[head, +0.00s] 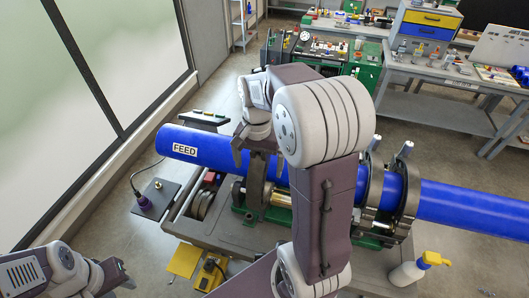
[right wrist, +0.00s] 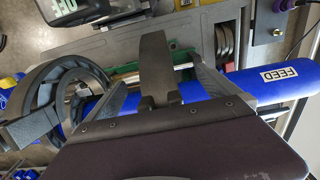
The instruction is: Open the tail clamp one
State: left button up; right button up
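The blue pipe (head: 450,203) with a white FEED label (head: 185,149) runs across the cart; it also shows in the right wrist view (right wrist: 255,82). A dark upright clamp (head: 256,178) stands around the pipe near the FEED end. My right gripper (head: 248,150) is just above this clamp. In the right wrist view my gripper (right wrist: 158,78) has its fingers apart, with a dark grey clamp piece (right wrist: 153,55) between them; contact cannot be told. My left gripper (head: 117,274) is low at the left, away from the pipe; its fingers are too small to read.
Two large dark ring clamps (head: 373,190) (head: 407,190) hold the pipe right of my right arm. A spray bottle (head: 408,272) stands at the cart's front right. Benches (head: 440,105) stand behind, across open floor.

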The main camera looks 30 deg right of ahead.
jog(key=shift+r+p, duration=3.5)
jog(key=shift+r, duration=0.15)
jog(key=shift+f, duration=0.15)
